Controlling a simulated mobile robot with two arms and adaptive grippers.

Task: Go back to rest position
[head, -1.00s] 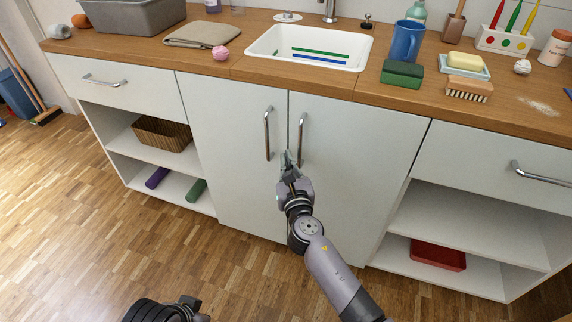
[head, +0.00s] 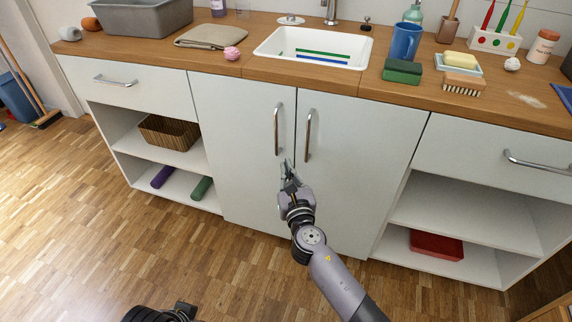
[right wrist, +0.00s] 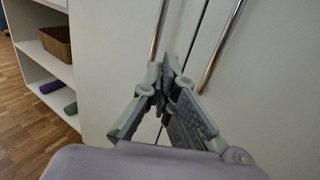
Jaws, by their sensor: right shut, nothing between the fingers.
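My right gripper (head: 288,170) is in front of the two white cabinet doors below the sink, near the gap between them and just below their handles. In the right wrist view its fingers (right wrist: 168,68) are together at the tips with nothing between them. The left door handle (head: 278,129) and the right door handle (head: 308,135) are upright metal bars, and both doors are shut. A dark part of my left arm shows at the bottom edge of the head view; its fingers cannot be made out.
The wooden counter (head: 225,66) holds a sink (head: 270,48), a blue mug (head: 405,42), a green sponge (head: 402,72) and other items. Drawers at left (head: 125,84) and right (head: 480,150) are shut. Open shelves hold a basket (head: 168,135) and a red box (head: 436,244).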

